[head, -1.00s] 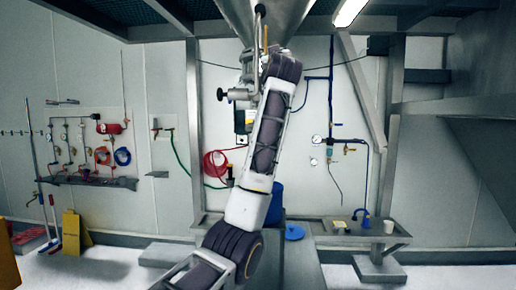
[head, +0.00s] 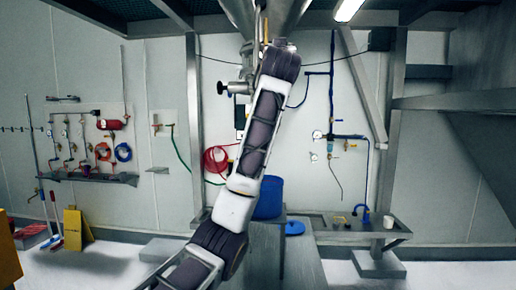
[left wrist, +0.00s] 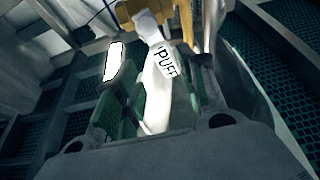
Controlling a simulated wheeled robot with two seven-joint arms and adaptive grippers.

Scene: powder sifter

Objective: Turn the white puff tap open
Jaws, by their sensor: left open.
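The white puff tap (left wrist: 156,92) shows in the left wrist view as a long white handle below a yellow fitting (left wrist: 143,14). A white tag (left wrist: 166,63) reading "PUFF" hangs beside it. My left gripper (left wrist: 160,78) is open, with a finger on either side of the white handle. I cannot tell whether either finger touches it. In the head view my left arm reaches up to the steel hopper (head: 286,14), and the gripper and tap cannot be made out clearly there. My right gripper is in neither view.
A valve with a black knob (head: 222,88) sticks out left of my raised arm. A blue drum (head: 270,198) stands below. A steel bench (head: 335,232) is at right, and a yellow floor sign (head: 76,230) at left. Green grating (left wrist: 262,70) lies overhead.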

